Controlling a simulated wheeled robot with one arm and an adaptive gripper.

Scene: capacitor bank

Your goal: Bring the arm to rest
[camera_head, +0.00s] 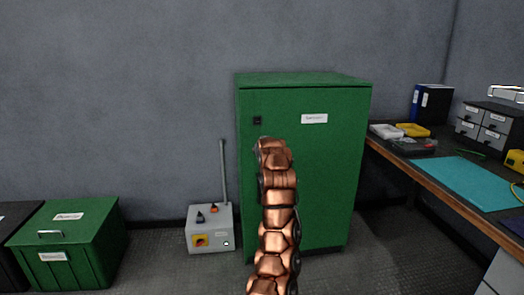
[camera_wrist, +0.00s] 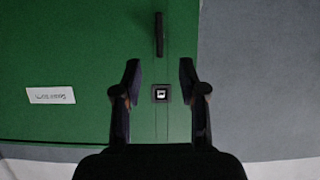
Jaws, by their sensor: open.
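My gripper (camera_wrist: 160,75) is open and empty in the wrist view, its two dark fingers apart in front of the green cabinet (camera_wrist: 70,50). A small black square fitting (camera_wrist: 160,94) shows between the fingers, and a dark upright handle (camera_wrist: 160,34) lies beyond the fingertips. The wrist view is upside down. In the head view my copper-coloured arm rises in front of the green cabinet (camera_head: 345,165). My gripper is not visible there. The cabinet door looks shut.
A grey control box (camera_head: 209,240) with a rod stands on the floor left of the cabinet. A workbench (camera_head: 425,178) with a teal mat (camera_head: 465,181) and drawers (camera_head: 487,125) is at the right. Some floor is clear between the bins and control box.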

